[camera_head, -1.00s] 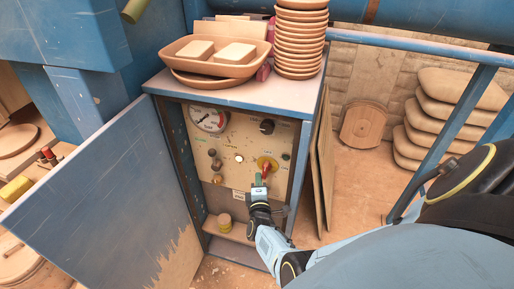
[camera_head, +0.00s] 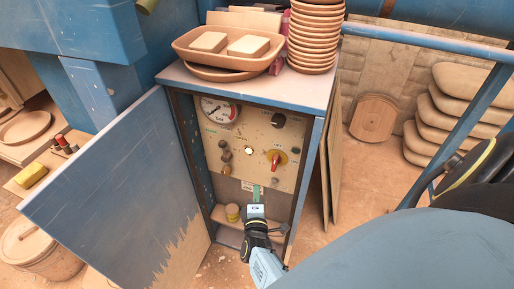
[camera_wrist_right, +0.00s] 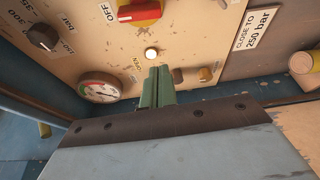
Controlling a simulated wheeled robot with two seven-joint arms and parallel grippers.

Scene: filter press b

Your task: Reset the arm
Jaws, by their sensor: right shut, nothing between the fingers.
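My right gripper (camera_head: 256,192) is in front of the lower part of the control panel (camera_head: 225,150), below the red-handled switch (camera_head: 275,158). Its green fingers are together with nothing between them, and they also show in the right wrist view (camera_wrist_right: 158,88). In that view the red switch handle (camera_wrist_right: 138,10) on its yellow plate lies beyond the fingertips, apart from them. A lit white button (camera_wrist_right: 151,53) is just past the tips. My left gripper is not in view.
The blue cabinet door (camera_head: 115,180) stands open at the left. Stacked bowls (camera_head: 315,35) and a tray (camera_head: 205,57) with two pale blocks sit on the cabinet top. A blue railing (camera_head: 450,150) runs at the right.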

